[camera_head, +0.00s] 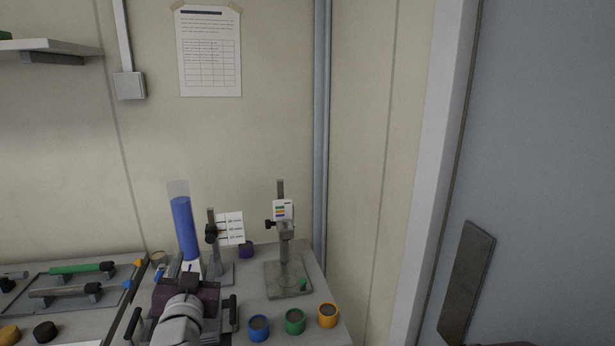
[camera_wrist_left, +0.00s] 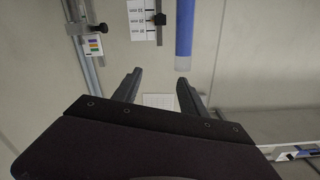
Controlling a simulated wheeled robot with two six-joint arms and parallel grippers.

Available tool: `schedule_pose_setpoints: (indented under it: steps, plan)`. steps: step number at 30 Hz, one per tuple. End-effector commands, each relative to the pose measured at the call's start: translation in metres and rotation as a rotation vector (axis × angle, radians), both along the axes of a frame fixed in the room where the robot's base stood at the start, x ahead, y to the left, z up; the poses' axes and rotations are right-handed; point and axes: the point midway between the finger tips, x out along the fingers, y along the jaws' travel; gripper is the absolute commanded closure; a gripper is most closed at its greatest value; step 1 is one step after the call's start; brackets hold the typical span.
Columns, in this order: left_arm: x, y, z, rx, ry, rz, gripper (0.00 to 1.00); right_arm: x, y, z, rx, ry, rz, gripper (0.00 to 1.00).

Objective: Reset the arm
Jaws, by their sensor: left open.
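My left gripper (camera_head: 187,285) is above the front of the bench in the head view, seen from behind. Its fingers are hardly visible there. In the left wrist view the gripper (camera_wrist_left: 160,76) has its two dark fingers apart, with nothing between them but the wall and its paper sheet (camera_wrist_left: 158,100) beyond. A clear tube with blue filling (camera_head: 184,228) stands upright just beyond the gripper. It also shows in the left wrist view (camera_wrist_left: 185,28). My right gripper is in neither view.
A stand with a white scale card (camera_head: 230,228) and a stand with a colour card (camera_head: 283,210) are on the bench. Blue (camera_head: 258,328), green (camera_head: 294,321) and orange (camera_head: 327,315) cups line its front right. A tray with handled tools (camera_head: 80,268) lies left. A shelf (camera_head: 50,46) is above.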

Motion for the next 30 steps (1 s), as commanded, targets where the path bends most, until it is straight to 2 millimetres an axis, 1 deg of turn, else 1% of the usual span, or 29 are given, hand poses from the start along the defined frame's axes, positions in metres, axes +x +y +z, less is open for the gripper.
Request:
schedule_pose_setpoints:
  steps: [1,5,10,14,15,17,18,20,21,23,24,26,27,29,30]
  plan:
    - [0.000,-0.003,-0.009,-0.013,0.033,-0.013,0.50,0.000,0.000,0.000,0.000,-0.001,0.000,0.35]
    - [0.000,-0.011,-0.035,-0.052,0.127,-0.045,0.50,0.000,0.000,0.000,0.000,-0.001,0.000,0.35]
    - [-0.007,-0.024,-0.078,-0.114,0.285,-0.086,0.50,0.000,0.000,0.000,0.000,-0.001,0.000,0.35]
    - [-0.022,-0.035,-0.118,-0.172,0.446,-0.114,0.50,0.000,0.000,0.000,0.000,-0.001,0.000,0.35]
    - [-0.028,-0.039,-0.131,-0.189,0.501,-0.119,0.50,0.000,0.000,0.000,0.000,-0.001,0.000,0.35]
    - [-0.040,-0.043,-0.150,-0.216,0.586,-0.124,0.50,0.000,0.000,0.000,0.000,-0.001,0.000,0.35]
    - [-0.049,-0.046,-0.163,-0.234,0.646,-0.126,0.50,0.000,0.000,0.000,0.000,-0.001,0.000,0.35]
    - [-0.064,-0.049,-0.182,-0.260,0.739,-0.125,0.50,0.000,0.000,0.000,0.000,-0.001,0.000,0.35]
    - [-0.075,-0.051,-0.194,-0.277,0.802,-0.119,0.50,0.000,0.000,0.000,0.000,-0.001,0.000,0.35]
    - [-0.094,-0.053,-0.211,-0.300,0.898,-0.110,0.50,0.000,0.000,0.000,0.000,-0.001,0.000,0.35]
    - [-0.107,-0.054,-0.221,-0.314,0.963,-0.099,0.50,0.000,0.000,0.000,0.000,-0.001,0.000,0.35]
    - [-0.129,-0.054,-0.234,-0.332,1.061,-0.080,0.50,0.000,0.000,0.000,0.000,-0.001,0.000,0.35]
    - [-0.143,-0.054,-0.242,-0.343,1.125,-0.065,0.50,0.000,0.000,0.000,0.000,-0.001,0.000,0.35]
    - [-0.166,-0.052,-0.251,-0.357,1.219,-0.037,0.50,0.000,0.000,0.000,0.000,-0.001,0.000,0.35]
    - [-0.180,-0.051,-0.257,-0.362,1.280,-0.016,0.50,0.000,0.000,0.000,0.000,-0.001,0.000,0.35]
